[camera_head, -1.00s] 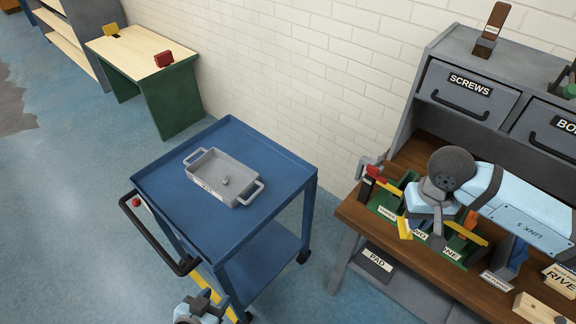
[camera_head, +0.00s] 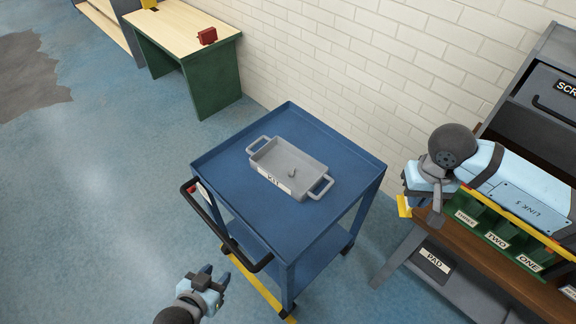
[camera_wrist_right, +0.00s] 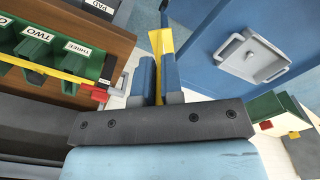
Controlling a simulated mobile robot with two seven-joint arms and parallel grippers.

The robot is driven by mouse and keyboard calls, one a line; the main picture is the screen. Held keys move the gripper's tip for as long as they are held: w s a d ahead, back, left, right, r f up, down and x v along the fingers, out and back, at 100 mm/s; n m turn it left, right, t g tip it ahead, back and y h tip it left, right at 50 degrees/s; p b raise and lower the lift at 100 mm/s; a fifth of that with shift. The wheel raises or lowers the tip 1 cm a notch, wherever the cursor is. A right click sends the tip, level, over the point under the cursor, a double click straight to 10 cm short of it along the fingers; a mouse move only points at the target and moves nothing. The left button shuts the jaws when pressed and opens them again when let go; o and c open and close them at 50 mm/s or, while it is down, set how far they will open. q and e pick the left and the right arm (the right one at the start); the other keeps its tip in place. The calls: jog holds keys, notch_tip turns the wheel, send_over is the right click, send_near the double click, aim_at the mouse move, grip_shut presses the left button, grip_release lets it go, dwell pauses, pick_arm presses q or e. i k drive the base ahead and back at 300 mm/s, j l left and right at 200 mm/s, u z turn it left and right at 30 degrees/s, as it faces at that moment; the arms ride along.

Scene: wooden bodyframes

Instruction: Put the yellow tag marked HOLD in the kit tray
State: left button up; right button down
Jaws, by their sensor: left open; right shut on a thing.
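The kit tray (camera_head: 272,157) is a grey two-handled tray on the blue cart, with a small grey item (camera_head: 292,174) inside. The tray also shows in the right wrist view (camera_wrist_right: 243,68). My right gripper (camera_head: 409,190) is shut on a yellow tag (camera_head: 404,207), seen between its fingers in the wrist view (camera_wrist_right: 160,42). It is in the air right of the cart, beside the workbench, apart from the tray. The tag's wording is not readable. My left gripper (camera_head: 214,278) is open and empty, low at the cart's front left.
The blue cart (camera_head: 225,160) has a raised rim and a black handle (camera_head: 225,230). The wooden workbench (camera_head: 480,250) at right bears green bins (camera_head: 490,222) labelled ONE, TWO and THREE. A green-sided table (camera_head: 190,35) with a red item (camera_head: 207,36) stands behind left.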

aim_at(282, 167)
jog(key=i+j, duration=0.1)
jog(key=j, duration=0.25)
jog(key=j+u, duration=0.1)
jog(key=j, duration=0.25)
jog(key=i+j, duration=0.15)
jog(key=j, duration=0.2)
jog(key=i+j+u, duration=0.15)
jog(key=j, duration=0.6)
jog(key=i+u, duration=0.05)
